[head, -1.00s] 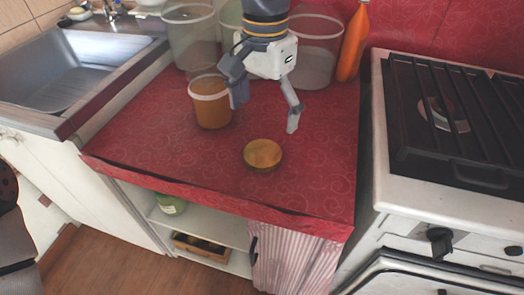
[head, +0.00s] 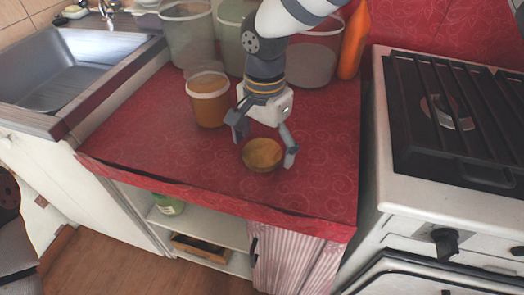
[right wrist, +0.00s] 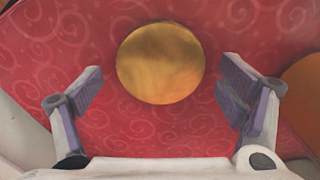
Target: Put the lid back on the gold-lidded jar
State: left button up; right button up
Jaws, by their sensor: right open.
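The gold lid (head: 262,154) lies on the red oilcloth counter near its front edge. The jar (head: 208,101), amber with a pale rim, stands upright on the counter, behind and to the left of the lid. My right gripper (head: 263,152) is open above the lid, with a finger to either side. In the right wrist view the lid (right wrist: 161,63) sits between and beyond the spread fingers (right wrist: 165,92), clear of both. Part of the jar (right wrist: 303,95) shows at the right edge there. My left gripper is not in view.
Clear tubs (head: 188,38) and an orange bottle (head: 354,42) stand along the back of the counter (head: 150,140). A sink (head: 75,70) is at the left and a stove (head: 450,120) at the right. The counter's front left is free.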

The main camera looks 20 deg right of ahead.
aim_at(264, 150)
jog(key=shift+r, duration=0.1)
jog(key=c, duration=0.9)
jog(key=shift+o, duration=0.2)
jog(key=shift+r, duration=0.2)
notch_tip(264, 150, up, 2)
jog(key=shift+w+r, duration=0.1)
jog(key=shift+r, duration=0.1)
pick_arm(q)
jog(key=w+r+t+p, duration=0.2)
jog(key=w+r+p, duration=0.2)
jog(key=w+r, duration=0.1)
pick_arm(e)
jog(key=s+a+r, duration=0.2)
jog(key=s+r, duration=0.8)
jog(key=s, duration=0.4)
jog(key=shift+a, duration=0.3)
